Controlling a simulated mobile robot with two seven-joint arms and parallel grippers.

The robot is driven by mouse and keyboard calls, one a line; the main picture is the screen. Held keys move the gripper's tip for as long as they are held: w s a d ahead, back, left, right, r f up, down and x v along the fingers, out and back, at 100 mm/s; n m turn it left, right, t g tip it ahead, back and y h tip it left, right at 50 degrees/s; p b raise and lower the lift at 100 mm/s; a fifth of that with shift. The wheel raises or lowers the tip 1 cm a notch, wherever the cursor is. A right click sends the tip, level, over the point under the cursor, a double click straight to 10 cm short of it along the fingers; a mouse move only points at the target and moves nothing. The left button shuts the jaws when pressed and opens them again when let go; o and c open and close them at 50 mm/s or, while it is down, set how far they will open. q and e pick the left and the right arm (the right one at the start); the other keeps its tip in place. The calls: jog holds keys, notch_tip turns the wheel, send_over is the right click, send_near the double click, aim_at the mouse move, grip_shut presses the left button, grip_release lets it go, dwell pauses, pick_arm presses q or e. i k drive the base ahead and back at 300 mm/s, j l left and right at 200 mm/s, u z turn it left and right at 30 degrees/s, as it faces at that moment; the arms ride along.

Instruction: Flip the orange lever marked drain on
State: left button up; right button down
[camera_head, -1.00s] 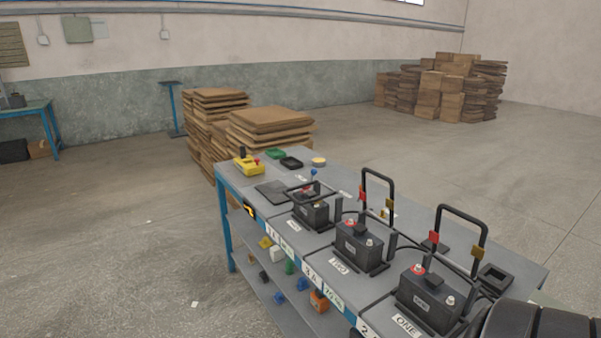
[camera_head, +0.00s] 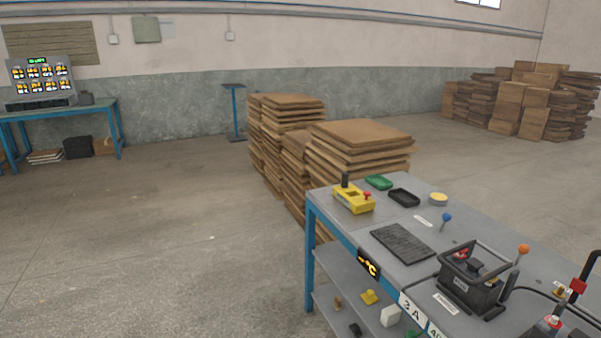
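A lever with an orange ball knob (camera_head: 523,249) stands on the bench at the right, just behind a black battery (camera_head: 470,283) with a carry handle. No marking on it can be read, and I cannot tell which way it is set. A lever with a blue ball knob (camera_head: 446,217) stands farther back on the same bench. Neither of my grippers is in view.
The grey bench (camera_head: 345,226) with blue legs holds a yellow box (camera_head: 353,198), a green tray (camera_head: 379,182) and a black tray (camera_head: 404,197). Cardboard stacks (camera_head: 360,150) stand behind it. A lit panel (camera_head: 40,82) is on a far-left table. Left floor is clear.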

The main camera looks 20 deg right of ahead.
aim_at(523, 249)
jog(key=i+j+z, duration=0.3)
jog(key=z, duration=0.15)
jog(key=i+j+z, duration=0.65)
jog(key=j+z, duration=0.25)
